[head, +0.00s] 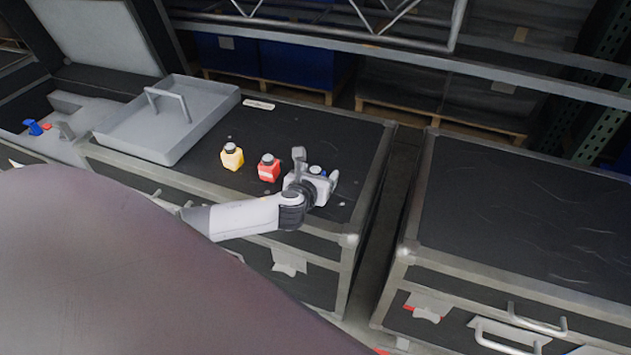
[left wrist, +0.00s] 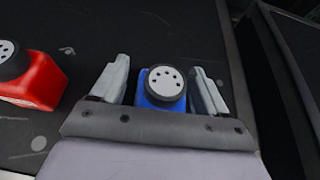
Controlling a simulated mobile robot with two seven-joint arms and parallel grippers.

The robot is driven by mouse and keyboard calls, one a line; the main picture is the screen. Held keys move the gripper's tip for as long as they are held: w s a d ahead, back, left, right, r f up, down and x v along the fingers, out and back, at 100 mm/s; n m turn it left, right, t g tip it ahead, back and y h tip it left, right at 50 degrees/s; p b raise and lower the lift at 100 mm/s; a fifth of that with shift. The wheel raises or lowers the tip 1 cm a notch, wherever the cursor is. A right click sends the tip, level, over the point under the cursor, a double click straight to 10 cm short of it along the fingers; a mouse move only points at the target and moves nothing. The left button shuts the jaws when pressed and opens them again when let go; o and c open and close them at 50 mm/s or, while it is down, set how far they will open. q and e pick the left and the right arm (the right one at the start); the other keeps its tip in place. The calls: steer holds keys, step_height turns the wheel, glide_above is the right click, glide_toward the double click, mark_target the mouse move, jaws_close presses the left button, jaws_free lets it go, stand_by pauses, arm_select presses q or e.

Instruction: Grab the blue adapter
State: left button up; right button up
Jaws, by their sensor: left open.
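The blue adapter (left wrist: 160,88) stands on the black case top, with a round pale cap with several dark holes facing up. In the left wrist view it sits between the two fingers of my left gripper (left wrist: 163,85), with a gap on each side; its lower part is hidden behind the gripper body. In the head view only a small part of the blue adapter (head: 316,169) shows past my left gripper (head: 317,170), which is open. My right gripper is not in view.
A red adapter (head: 268,168) stands just left of the gripper, and a yellow one (head: 232,157) farther left. A grey tray (head: 212,117) with a handle lies at the case's left. A gap separates this case from another black-topped case (head: 520,210) at right.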

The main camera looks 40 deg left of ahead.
arm_select(q)
steer(key=c, duration=1.1)
